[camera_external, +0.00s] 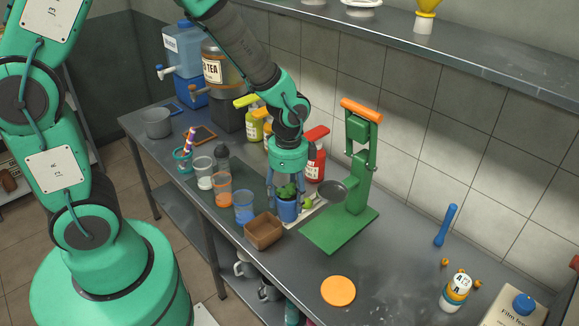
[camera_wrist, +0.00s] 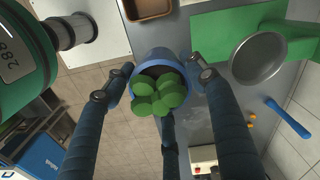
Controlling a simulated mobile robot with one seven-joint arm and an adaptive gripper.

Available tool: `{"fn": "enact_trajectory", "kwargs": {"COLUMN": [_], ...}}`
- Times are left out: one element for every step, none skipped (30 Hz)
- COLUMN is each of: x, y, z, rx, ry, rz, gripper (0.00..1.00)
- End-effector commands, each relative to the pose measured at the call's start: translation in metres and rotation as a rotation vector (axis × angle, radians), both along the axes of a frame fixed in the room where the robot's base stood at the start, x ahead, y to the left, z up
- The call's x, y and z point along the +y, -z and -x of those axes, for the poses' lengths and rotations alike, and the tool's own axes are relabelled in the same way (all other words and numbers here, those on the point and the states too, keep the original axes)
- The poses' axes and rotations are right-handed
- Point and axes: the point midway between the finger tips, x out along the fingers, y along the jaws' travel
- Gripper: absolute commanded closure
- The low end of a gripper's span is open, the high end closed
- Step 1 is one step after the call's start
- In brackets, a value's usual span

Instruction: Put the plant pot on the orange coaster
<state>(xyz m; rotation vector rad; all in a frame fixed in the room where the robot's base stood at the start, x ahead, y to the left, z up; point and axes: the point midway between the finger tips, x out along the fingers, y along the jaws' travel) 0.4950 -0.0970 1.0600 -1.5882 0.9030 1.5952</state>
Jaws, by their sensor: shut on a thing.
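The plant pot (camera_external: 287,211) is blue with a round-lobed green plant in it. It is upright in my gripper (camera_external: 286,203), behind and right of the brown box. In the wrist view the pot (camera_wrist: 150,56) sits between the fingers of my gripper (camera_wrist: 158,70), which is shut on its sides; the plant hides part of the pot. I cannot tell whether its base touches the table. The orange coaster (camera_external: 338,291) lies flat and empty near the table's front edge, to the right and nearer the camera. It does not show in the wrist view.
The green press (camera_external: 352,200) with its metal pan (camera_external: 331,190) stands just right of the pot. The brown box (camera_external: 263,231) is close in front-left. Cups (camera_external: 244,207) and sauce bottles (camera_external: 316,160) stand nearby. The table around the coaster is clear.

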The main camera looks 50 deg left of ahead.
Motion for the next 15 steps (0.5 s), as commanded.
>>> {"fn": "enact_trajectory", "kwargs": {"x": [-0.012, -0.018, -0.025, -0.031, -0.036, -0.043, -0.049, -0.053, -0.06, -0.065, -0.07, -0.076, -0.081, -0.085, -0.09], "y": [0.0, 0.0, 0.001, 0.001, 0.001, 0.001, 0.002, 0.003, 0.003, 0.003, 0.003, 0.004, 0.004, 0.005, 0.005], "z": [0.007, 0.011, 0.017, 0.021, 0.025, 0.031, 0.036, 0.041, 0.048, 0.052, 0.057, 0.063, 0.068, 0.072, 0.078], "rx": [-0.001, -0.001, -0.001, -0.002, -0.002, -0.002, 0.0, 0.0, 0.0, 0.0, -0.001, -0.001, -0.001, -0.001, 0.0], "ry": [0.03, 0.044, 0.065, 0.079, 0.095, 0.115, 0.13, 0.145, 0.166, 0.18, 0.196, 0.215, 0.23, 0.244, 0.262], "rz": [0.0, 0.0, 0.0, 0.0, 0.0, 0.0, 0.0, 0.0, 0.0, 0.0, 0.0, 0.0, -0.001, -0.001, 0.0], "gripper": [0.81, 0.81, 0.81, 0.81, 0.81, 0.81, 0.81, 0.81, 0.81, 0.81, 0.81, 0.81, 0.81, 0.81, 0.81]}}
